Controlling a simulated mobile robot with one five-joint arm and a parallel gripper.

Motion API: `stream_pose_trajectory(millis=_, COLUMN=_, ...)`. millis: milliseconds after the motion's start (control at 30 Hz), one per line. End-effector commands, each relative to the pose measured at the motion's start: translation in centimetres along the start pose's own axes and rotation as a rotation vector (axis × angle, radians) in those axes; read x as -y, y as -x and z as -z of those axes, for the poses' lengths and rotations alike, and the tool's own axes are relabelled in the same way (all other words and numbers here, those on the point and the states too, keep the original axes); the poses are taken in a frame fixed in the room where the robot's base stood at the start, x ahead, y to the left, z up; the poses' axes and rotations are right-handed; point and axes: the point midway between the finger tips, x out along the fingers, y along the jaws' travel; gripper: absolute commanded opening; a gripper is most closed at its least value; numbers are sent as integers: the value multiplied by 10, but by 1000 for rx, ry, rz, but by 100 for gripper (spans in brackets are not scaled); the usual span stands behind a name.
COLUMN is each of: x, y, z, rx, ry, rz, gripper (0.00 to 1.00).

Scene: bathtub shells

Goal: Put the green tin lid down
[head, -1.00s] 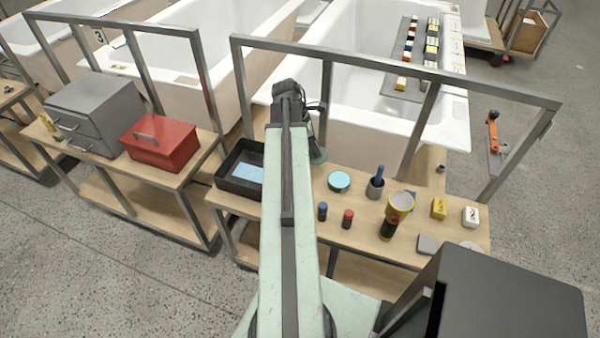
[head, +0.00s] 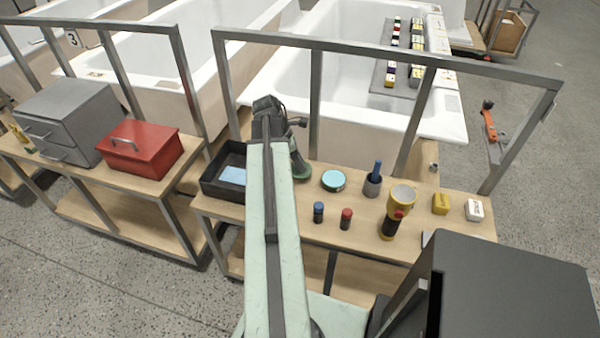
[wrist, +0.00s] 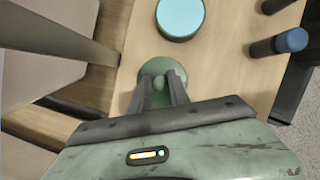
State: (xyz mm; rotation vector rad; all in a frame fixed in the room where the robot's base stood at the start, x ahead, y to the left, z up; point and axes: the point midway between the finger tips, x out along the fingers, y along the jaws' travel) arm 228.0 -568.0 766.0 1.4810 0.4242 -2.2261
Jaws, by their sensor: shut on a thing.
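The green tin lid (wrist: 154,68) is a round green disc with a small knob. My gripper (wrist: 161,84) is shut on the knob in the wrist view. In the head view the lid (head: 302,174) shows at the end of my arm, over the wooden bench top (head: 275,205), between the black tray and a round tin (head: 333,180) with a light blue top. The tin (wrist: 180,17) is just beyond the lid in the wrist view, apart from it. I cannot tell whether the lid touches the bench. My arm hides part of the bench in the head view.
The black tray (head: 209,184) holds a light blue item. A blue-capped cylinder (head: 318,212), a red-capped one (head: 346,219), a grey cup (head: 372,187), a yellow flashlight (head: 400,198) and small blocks stand to the right. A metal frame (head: 315,110) rises behind. Bare wood surrounds the lid.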

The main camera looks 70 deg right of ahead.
Motion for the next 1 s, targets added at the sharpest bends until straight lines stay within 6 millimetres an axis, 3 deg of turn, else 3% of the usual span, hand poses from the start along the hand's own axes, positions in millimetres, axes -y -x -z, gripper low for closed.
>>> stream_pose_trajectory(millis=33, x=0, y=-13, z=5, rx=0, ry=0, rz=0, gripper=0)
stream_pose_trajectory(millis=167, x=-1, y=-32, z=13, rx=0, ry=0, rz=0, gripper=0)
stream_pose_trajectory(millis=567, x=-1, y=-34, z=13, rx=0, ry=-1, rz=0, gripper=0)
stream_pose_trajectory(millis=600, x=0, y=-32, z=12, rx=0, ry=-1, rz=1, gripper=33)
stream_pose_trajectory(millis=633, x=0, y=-32, z=12, rx=0, ry=-1, rz=1, gripper=42)
stream_pose_trajectory(millis=1000, x=0, y=-30, z=11, rx=0, ry=-2, rz=1, gripper=44)
